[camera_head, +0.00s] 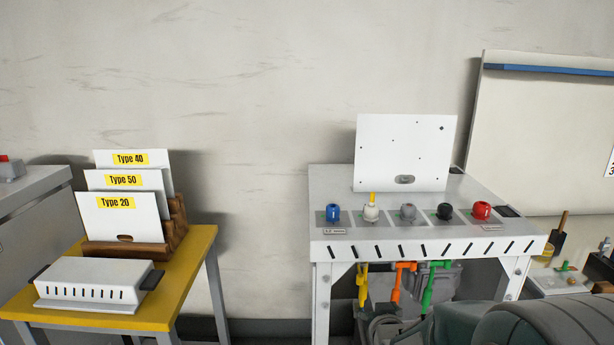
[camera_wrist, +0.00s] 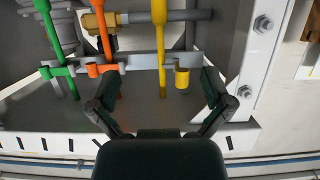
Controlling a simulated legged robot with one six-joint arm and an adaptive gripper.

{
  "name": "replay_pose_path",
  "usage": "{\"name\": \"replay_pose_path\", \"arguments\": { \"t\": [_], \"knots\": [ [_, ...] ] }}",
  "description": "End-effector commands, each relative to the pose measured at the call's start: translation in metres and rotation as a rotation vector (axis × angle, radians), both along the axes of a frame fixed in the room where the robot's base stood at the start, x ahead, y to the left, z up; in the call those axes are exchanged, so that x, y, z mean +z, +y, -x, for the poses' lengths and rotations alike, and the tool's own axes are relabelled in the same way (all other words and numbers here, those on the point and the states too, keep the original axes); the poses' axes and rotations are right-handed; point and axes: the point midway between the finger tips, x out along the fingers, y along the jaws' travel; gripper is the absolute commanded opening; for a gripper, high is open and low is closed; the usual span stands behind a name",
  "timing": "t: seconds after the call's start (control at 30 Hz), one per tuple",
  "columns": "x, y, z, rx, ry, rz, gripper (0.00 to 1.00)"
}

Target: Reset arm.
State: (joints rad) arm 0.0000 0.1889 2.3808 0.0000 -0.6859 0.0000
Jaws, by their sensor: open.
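My gripper (camera_wrist: 158,82) shows in the wrist view with its two dark fingers spread wide and nothing between them. Behind the fingers are the green handle (camera_wrist: 47,20), the orange handle (camera_wrist: 101,32) and the yellow handle (camera_wrist: 160,40) under the white dispenser table. Whether the fingers touch any handle is not clear; they appear apart from them. The wrist picture looks turned over, as the handles run in the opposite order in the head view. My gripper cannot be made out in the head view, where a dark rounded part of my arm fills the lower right corner.
The white dispenser table (camera_head: 326,263) carries several coloured knobs and an upright white panel (camera_head: 400,140). A yellow table (camera_head: 197,262) at left holds labelled plates in a wooden rack (camera_head: 110,250) and a white slotted box (camera_head: 95,275). Floor shows between the tables.

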Motion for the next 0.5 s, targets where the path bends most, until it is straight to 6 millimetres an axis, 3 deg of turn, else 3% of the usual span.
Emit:
{"name": "replay_pose_path", "arguments": {
  "t": [0.03,0.27,0.5],
  "knots": [
    [0.013,0.000,0.008,0.000,0.028,0.000,1.00],
    [0.044,0.000,0.059,0.000,0.220,0.000,1.00],
    [0.069,0.000,0.131,0.000,0.420,0.000,1.00]
  ]
}}
